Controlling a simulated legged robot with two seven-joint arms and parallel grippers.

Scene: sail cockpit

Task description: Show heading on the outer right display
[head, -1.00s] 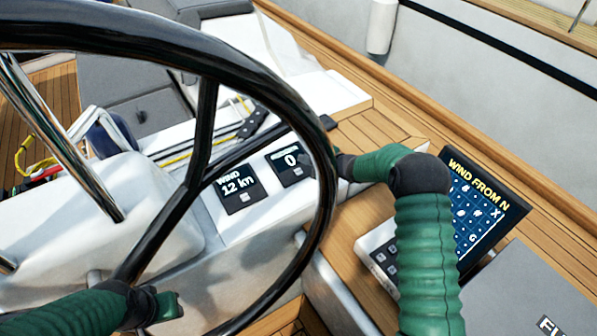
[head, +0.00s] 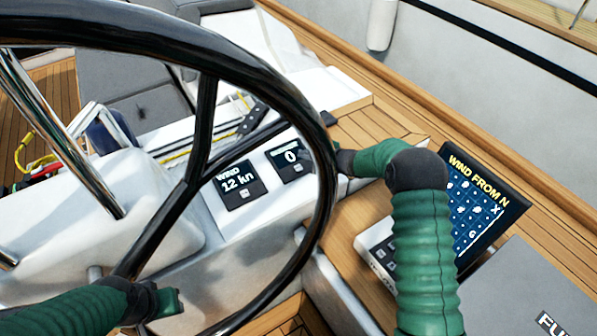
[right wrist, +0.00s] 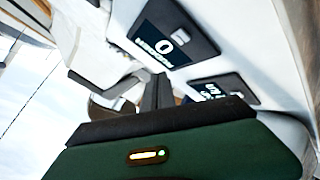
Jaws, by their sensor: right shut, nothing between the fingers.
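The outer right display (head: 291,159) is a small dark square on the white console, partly hidden by the wheel rim. It shows a large 0; its small label is hard to read. It also appears upside down in the right wrist view (right wrist: 172,38), with a pale button. The display left of it (head: 240,186) reads WIND 12 kn. My right gripper (head: 340,161) is just right of the wheel rim, beside the outer right display. In the right wrist view its fingers (right wrist: 158,92) are together, empty and apart from the display's button. My left gripper (head: 166,302) is low at left, its fingers unclear.
The black steering wheel (head: 322,205) crosses in front of the console and displays. A tilted screen (head: 485,205) at right reads WIND FROM N, with a grey keypad (head: 372,238) near it. Wooden coaming (head: 385,120) runs behind my right arm.

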